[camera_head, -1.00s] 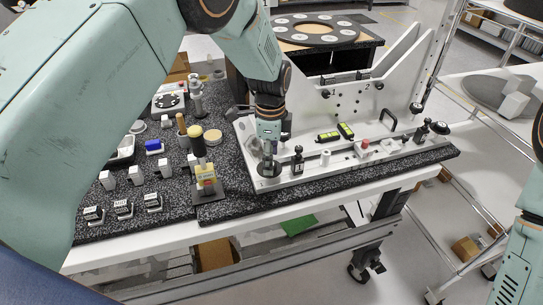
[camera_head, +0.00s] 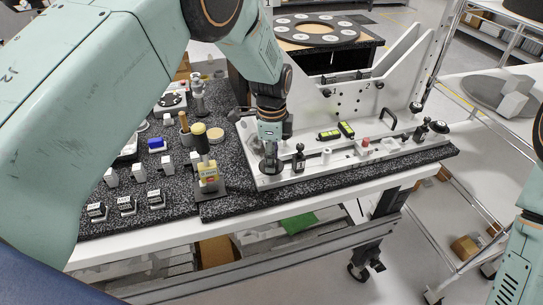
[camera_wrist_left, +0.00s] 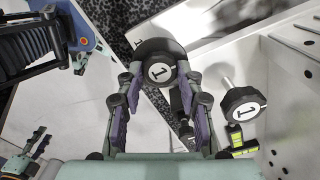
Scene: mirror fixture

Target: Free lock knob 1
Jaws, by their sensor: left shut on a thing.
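My left gripper (camera_head: 270,158) reaches down to the left end of the white fixture (camera_head: 350,158). In the left wrist view, its fingers (camera_wrist_left: 158,80) are closed on both sides of a round black knob with a white "1" label, lock knob 1 (camera_wrist_left: 160,70). In the head view, this dark knob (camera_head: 271,168) shows low under the fingers, partly hidden by them. A second black knob (camera_wrist_left: 243,103), also labelled "1", stands on a metal stem to the right in the wrist view.
A small black upright post (camera_head: 299,160) stands close right of my left gripper. Further right are yellow-green levels (camera_head: 328,135) and a black handle (camera_head: 388,117). The fixture's tall white plate rises behind.

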